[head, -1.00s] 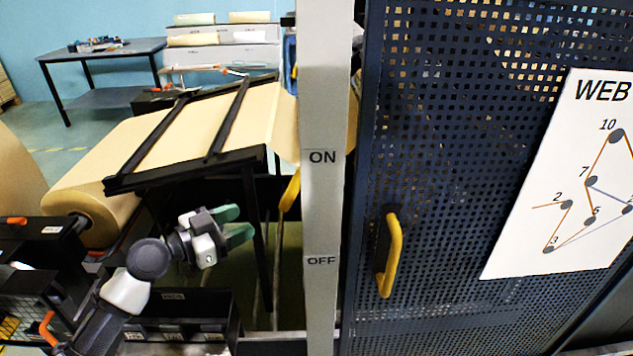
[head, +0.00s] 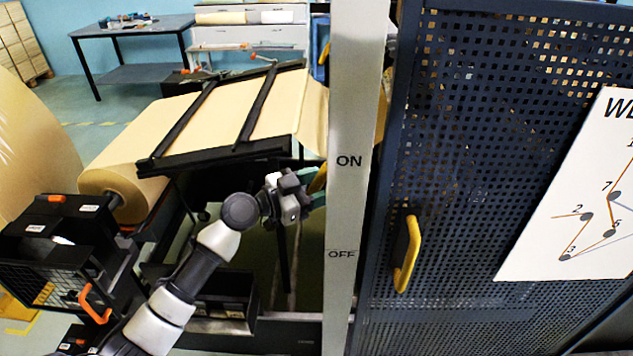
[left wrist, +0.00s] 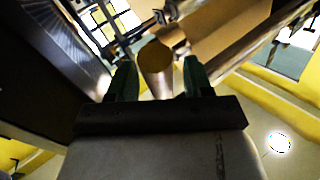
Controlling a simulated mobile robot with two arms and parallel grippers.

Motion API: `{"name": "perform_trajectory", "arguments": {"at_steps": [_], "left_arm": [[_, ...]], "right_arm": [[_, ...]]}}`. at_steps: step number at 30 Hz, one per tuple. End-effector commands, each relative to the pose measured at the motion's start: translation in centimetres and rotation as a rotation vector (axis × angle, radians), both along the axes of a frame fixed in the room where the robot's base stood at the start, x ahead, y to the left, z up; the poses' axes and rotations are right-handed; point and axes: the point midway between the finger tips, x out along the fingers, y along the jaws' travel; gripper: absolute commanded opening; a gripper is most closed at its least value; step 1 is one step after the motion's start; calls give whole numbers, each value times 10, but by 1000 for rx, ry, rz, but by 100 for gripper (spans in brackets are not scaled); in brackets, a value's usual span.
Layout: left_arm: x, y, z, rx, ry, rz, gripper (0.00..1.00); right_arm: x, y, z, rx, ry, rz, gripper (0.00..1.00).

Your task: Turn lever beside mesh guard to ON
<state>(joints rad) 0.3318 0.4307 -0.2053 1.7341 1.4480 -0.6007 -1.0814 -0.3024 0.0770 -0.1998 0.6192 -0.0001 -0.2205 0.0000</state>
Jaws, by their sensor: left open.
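The yellow lever (head: 318,180) shows at the left edge of the pale post (head: 341,215), between the ON label (head: 349,161) and the OFF label (head: 342,254). The post and my gripper hide part of it. My left gripper (head: 313,194) is open with its green fingers at the lever, close to the post. In the left wrist view, a round-ended yellow-brown bar (left wrist: 156,62), apparently the lever, lies between the open fingers (left wrist: 160,82); contact cannot be told. The dark blue mesh guard (head: 470,130) stands right of the post. My right gripper is not in view.
A yellow door handle (head: 409,256) is on the mesh guard, near a white web diagram (head: 570,210). A kraft roll (head: 125,190) and its black-barred frame (head: 215,160) are left of the post. A dark table (head: 135,35) stands at the back left.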

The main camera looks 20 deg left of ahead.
Motion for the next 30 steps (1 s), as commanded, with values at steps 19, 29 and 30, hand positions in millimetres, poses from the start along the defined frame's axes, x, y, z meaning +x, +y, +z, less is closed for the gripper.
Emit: {"name": "perform_trajectory", "arguments": {"at_steps": [19,29,30], "left_arm": [[0,0,0,0,0,1,0],[1,6,4,43,10,2,0],[1,8,6,60,14,2,0]], "right_arm": [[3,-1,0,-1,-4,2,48],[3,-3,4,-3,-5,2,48],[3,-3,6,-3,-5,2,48]]}}
